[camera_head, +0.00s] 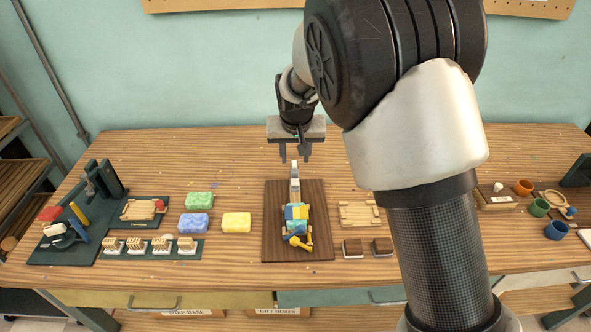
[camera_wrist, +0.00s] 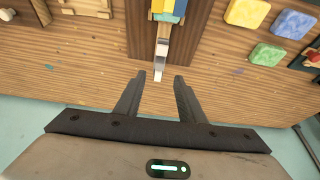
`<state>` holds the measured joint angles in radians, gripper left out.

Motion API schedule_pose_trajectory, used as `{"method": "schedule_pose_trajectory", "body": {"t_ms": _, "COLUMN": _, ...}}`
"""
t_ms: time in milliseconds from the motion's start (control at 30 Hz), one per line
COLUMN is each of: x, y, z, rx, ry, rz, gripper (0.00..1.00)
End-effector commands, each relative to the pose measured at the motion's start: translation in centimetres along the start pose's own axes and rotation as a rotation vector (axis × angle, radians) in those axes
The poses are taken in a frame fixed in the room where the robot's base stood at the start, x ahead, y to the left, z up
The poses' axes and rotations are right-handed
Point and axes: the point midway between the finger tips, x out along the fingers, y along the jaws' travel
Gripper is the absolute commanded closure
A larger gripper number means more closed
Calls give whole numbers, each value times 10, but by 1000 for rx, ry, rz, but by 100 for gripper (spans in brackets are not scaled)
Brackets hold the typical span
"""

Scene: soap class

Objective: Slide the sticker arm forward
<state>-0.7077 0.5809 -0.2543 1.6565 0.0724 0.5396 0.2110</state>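A small device of blue, yellow and teal blocks (camera_head: 296,219) stands on a dark wooden board (camera_head: 268,235) in the middle of the table. A narrow grey-white arm (camera_head: 295,180) extends from its far end toward the wall; I take it to be the sticker arm. It also shows in the wrist view (camera_wrist: 162,52), just beyond my fingertips. A yellow handle-like part (camera_head: 298,243) is at the device's near end. My gripper (camera_head: 293,154) is open and empty, pointing down near the grey-white arm's far end. In the wrist view, my gripper (camera_wrist: 160,78) has its fingers apart with nothing between them.
Green (camera_head: 200,199), blue (camera_head: 195,224) and yellow (camera_head: 236,222) soap bars lie left of the board. A wooden frame (camera_head: 358,213) and two brown blocks are on its right. A dark press stand (camera_head: 75,215) is at far left. The table behind the board is clear.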

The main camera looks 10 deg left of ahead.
Motion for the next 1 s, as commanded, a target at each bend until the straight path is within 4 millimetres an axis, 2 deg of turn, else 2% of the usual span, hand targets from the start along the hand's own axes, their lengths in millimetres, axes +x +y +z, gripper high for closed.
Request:
{"method": "schedule_pose_trajectory", "body": {"t_ms": 33, "x": 13, "y": 1, "z": 1, "rx": 1, "ry": -3, "rz": 2, "gripper": 64}}
{"method": "schedule_pose_trajectory", "body": {"t_ms": 200, "x": 50, "y": 1, "z": 1, "rx": 2, "ry": -3, "rz": 2, "gripper": 64}}
{"method": "schedule_pose_trajectory", "body": {"t_ms": 400, "x": 82, "y": 0, "z": 0, "rx": 0, "ry": -2, "rz": 1, "gripper": 64}}
{"method": "schedule_pose_trajectory", "body": {"t_ms": 600, "x": 97, "y": 0, "z": 0, "rx": 2, "ry": 1, "rz": -1, "gripper": 64}}
{"method": "schedule_pose_trajectory", "body": {"t_ms": 900, "x": 98, "y": 0, "z": 0, "rx": 1, "ry": 1, "rz": -1, "gripper": 64}}
{"method": "schedule_pose_trajectory", "body": {"t_ms": 1000, "x": 98, "y": 0, "z": 0, "rx": 1, "ry": 1, "rz": -1, "gripper": 81}}
